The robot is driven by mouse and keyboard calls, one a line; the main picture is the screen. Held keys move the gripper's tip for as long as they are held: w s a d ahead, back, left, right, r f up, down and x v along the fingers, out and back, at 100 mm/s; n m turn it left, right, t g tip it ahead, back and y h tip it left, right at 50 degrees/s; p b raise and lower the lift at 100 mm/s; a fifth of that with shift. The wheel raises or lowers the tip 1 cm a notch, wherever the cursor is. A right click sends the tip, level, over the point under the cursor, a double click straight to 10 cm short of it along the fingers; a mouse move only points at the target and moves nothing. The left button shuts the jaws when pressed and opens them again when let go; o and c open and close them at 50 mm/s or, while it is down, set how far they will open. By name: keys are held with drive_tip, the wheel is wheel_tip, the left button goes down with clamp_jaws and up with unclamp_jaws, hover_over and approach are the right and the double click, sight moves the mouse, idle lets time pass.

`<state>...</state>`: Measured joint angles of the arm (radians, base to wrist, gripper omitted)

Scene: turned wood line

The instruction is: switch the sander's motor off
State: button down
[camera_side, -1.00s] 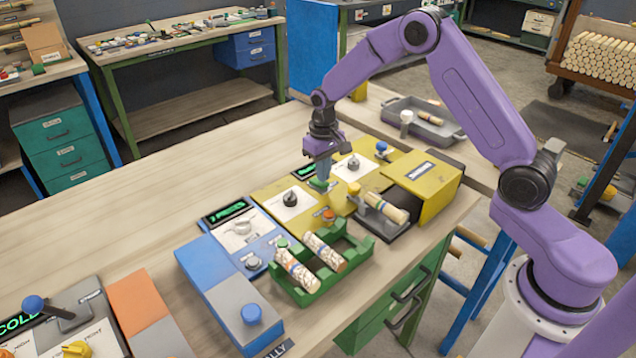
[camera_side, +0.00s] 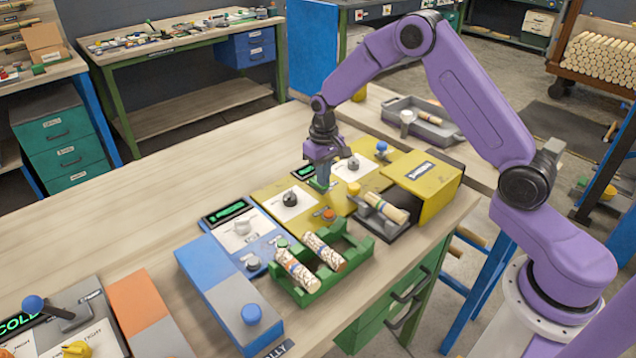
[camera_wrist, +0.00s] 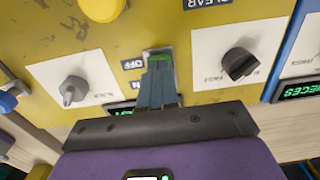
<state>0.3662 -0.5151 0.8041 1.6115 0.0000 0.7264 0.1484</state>
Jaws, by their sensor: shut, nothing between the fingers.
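A yellow control panel (camera_wrist: 205,20) fills much of the wrist view; I take it to be the sander's, though no readable name shows. A small switch with a green face (camera_wrist: 157,57) sits in a light frame on it, beside the OFF and ON labels. My gripper (camera_wrist: 158,72) is shut and empty, its fingertips over or against the switch, hiding part of it; I cannot tell contact or the switch's position. In the side view my gripper (camera_side: 322,186) points down at the yellow panel (camera_side: 275,190). A lit green display (camera_wrist: 122,112) is mostly hidden by my gripper.
Dial knobs flank the switch, a grey one (camera_wrist: 73,90) and a black one (camera_wrist: 240,65). A yellow hood (camera_side: 425,180) and a dark cradle with a turned piece (camera_side: 382,207) stand right. A green rack (camera_side: 297,295) holds two pieces.

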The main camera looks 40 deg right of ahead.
drive_tip(key=shift+f, duration=0.15)
drive_tip(key=shift+r, duration=3.5)
drive_tip(key=shift+a, duration=0.1)
drive_tip(key=s+a+r+n, duration=0.3)
drive_tip(key=s, duration=0.6)
drive_tip(key=s+a+r+n, duration=0.2)
drive_tip(key=s+r+n, duration=0.1)
drive_tip(key=s, duration=0.6)
drive_tip(key=s+a+r+n, duration=0.3)
drive_tip(key=s, duration=0.6)
drive_tip(key=s+d+n, duration=0.3)
drive_tip(key=s+d, duration=0.1)
drive_tip(key=s, duration=0.7)
drive_tip(key=shift+s+d+f+n, duration=0.2)
drive_tip(key=shift+f+n, duration=0.1)
drive_tip(key=shift+f, duration=0.1)
